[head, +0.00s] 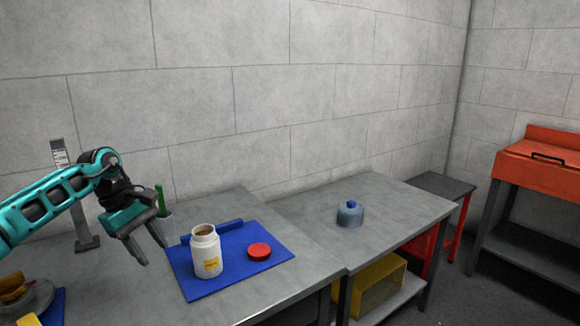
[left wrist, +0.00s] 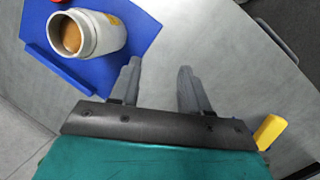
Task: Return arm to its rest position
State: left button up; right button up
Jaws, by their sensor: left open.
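My left arm comes in from the left in the head view. Its left gripper (head: 146,250) is open and empty, with its fingers pointing down above the grey table. It hangs to the left of a white open jar (head: 205,256) with a yellow label and brown contents. The left wrist view shows the two fingers (left wrist: 158,88) apart with only bare table between them. The jar also shows there (left wrist: 96,38), at the upper left, apart from the fingers. My right gripper is in neither view.
The jar and a red lid (head: 259,251) stand on a blue mat (head: 205,287) with a raised blue bar. Behind the arm are a gauge stand (head: 87,243) and a green-handled item (head: 160,200). A grey-blue round container (head: 350,214) sits on the right table, otherwise clear.

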pick_arm(q)
jog(key=s+d+f+n+h, duration=0.1)
jog(key=d+f+h, duration=0.1)
jog(key=d, duration=0.4)
jog(key=s+d+f+n+h, duration=0.1)
jog(key=d+f+h, duration=0.1)
jog(key=d, duration=0.4)
jog(key=d+f+n+h, duration=0.1)
jog(key=d+f+h, duration=0.1)
jog(key=d, duration=0.4)
jog(key=shift+s+f+n+t+h, duration=0.3)
jog(key=shift+s+f+n+h, duration=0.1)
jog(key=s+d+n+t+h, duration=0.5)
jog(key=d+n+h, duration=0.1)
jog(key=d+n, duration=0.6)
jog(key=s+a+f+m+t+y, duration=0.2)
jog(key=s+a+f+m+y, duration=0.4)
jog(key=m, duration=0.9)
jog(key=s+a+f+m+t+y, duration=0.2)
jog(key=s+a+f+m+y, duration=0.5)
jog(key=s+f+m, duration=0.5)
jog(key=s+m+y, duration=0.1)
jog(key=m, duration=0.3)
jog(key=shift+a, duration=0.25)
